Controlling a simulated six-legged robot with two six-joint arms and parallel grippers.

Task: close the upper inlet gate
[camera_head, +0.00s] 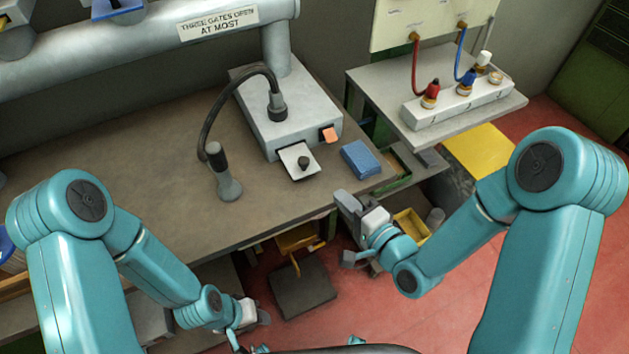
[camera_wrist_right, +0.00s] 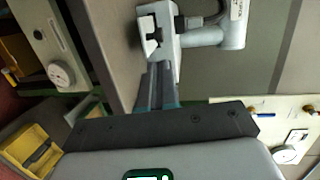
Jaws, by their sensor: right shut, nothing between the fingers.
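A pale slide plate (camera_head: 299,161) with a black knob sticks out of the front of a grey box (camera_head: 290,125) on the bench. It looks like a gate, but I cannot tell whether it is the upper inlet one. My right gripper (camera_head: 345,200) is shut and empty, apart from the plate, below and right of it in the head view. In the right wrist view its fingers (camera_wrist_right: 157,88) point toward a pale part with a dark shape (camera_wrist_right: 150,30). My left gripper (camera_head: 252,318) is low at the bottom, far from the plate; its fingers are too unclear to judge.
A black hose with a grey nozzle (camera_head: 228,185) stands left of the box. A blue block (camera_head: 361,159) lies right of the plate. A large pipe (camera_head: 120,50) labelled "three gates open at most" crosses the top left. A side table (camera_head: 380,85) carries red and blue fittings.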

